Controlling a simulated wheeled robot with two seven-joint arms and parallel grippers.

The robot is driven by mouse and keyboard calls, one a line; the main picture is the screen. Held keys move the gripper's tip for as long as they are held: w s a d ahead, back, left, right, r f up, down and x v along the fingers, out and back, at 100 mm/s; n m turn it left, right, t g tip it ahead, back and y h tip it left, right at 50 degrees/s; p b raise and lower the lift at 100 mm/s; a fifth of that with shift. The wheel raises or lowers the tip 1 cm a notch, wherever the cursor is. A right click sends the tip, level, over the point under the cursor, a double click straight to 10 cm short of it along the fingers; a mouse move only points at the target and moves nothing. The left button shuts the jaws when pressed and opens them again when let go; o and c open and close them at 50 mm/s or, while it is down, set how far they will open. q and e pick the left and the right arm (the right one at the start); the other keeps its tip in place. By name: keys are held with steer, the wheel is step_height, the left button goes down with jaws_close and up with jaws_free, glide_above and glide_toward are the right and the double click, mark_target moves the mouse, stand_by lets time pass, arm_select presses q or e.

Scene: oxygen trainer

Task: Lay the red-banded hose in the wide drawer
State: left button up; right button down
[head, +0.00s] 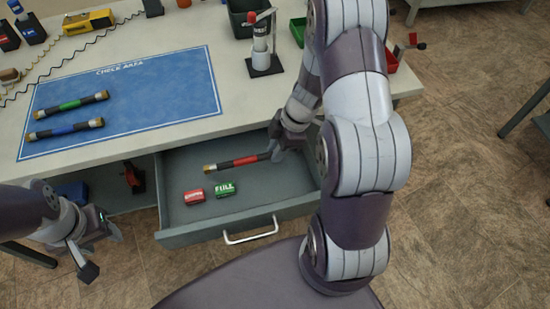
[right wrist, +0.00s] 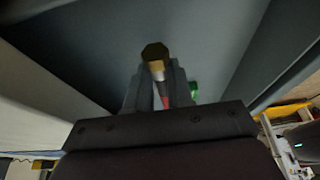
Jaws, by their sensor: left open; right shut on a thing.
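The red-banded hose (head: 238,162) is a short dark rod with a red band and brass ends, inside the open wide drawer (head: 185,229). My right gripper (head: 274,152) is shut on its right end, low in the drawer. In the right wrist view the hose's brass end (right wrist: 155,52) and red band show between the fingers (right wrist: 158,88). I cannot tell whether the hose touches the drawer floor. My left gripper (head: 98,248) is open and empty, left of the drawer and apart from it.
A red tag block (head: 194,196) and a green one marked FULL (head: 225,190) lie in the drawer's front left. Green-banded (head: 72,105) and blue-banded (head: 66,129) hoses lie on the blue check area mat (head: 150,90). A stand (head: 262,50) stands on the table behind.

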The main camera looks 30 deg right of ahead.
mark_target(277, 166)
step_height(277, 166, down, 4)
steer(key=shift+f+b, duration=0.1)
steer(key=shift+b, duration=1.05)
steer(key=shift+f, duration=0.1)
steer(key=c, duration=1)
jaws_free()
steer(key=shift+s+f, duration=0.1)
steer(key=shift+s, duration=0.05)
steer(key=shift+s+a, duration=0.1)
